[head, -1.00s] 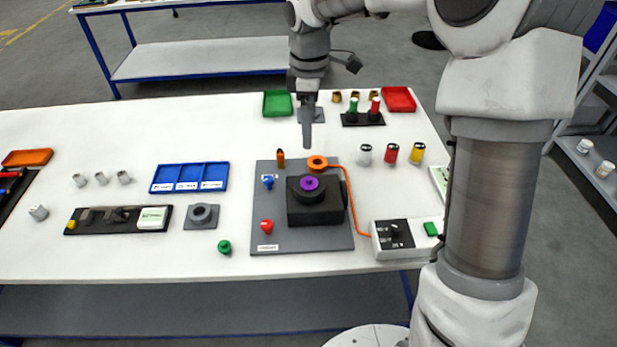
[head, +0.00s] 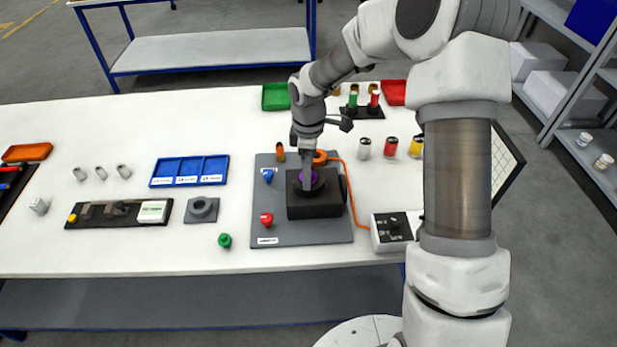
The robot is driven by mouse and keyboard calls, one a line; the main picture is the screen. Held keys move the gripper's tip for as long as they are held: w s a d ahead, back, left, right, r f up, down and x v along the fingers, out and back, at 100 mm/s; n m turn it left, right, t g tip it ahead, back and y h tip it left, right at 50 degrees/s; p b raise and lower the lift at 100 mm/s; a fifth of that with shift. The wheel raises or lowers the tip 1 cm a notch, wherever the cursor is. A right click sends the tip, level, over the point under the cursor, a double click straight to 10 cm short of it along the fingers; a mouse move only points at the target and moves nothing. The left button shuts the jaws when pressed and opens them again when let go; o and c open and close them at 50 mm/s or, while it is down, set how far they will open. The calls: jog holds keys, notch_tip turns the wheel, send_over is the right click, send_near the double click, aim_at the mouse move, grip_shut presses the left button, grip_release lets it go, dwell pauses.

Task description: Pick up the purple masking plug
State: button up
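The purple masking plug (head: 314,176) sits in the top of a black block-shaped fixture (head: 314,205) on a grey base plate (head: 280,234). My gripper (head: 307,186) points down at the plug and covers part of it. Its fingers overlap the plug in the head view. From this side I see the fingers edge-on, so I cannot tell whether they are open or shut, or whether they touch the plug.
An orange ring (head: 319,158) with an orange cable stands just behind the fixture. Blue (head: 268,175), red (head: 266,219) and orange (head: 280,152) pieces stand on the plate's left side. A control box (head: 394,232) is at right, and a blue tray (head: 189,171) at left.

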jog(key=shift+f, duration=0.35)
jog(key=c, duration=1.4)
jog(key=shift+c, duration=0.2)
jog(key=shift+r, duration=0.15)
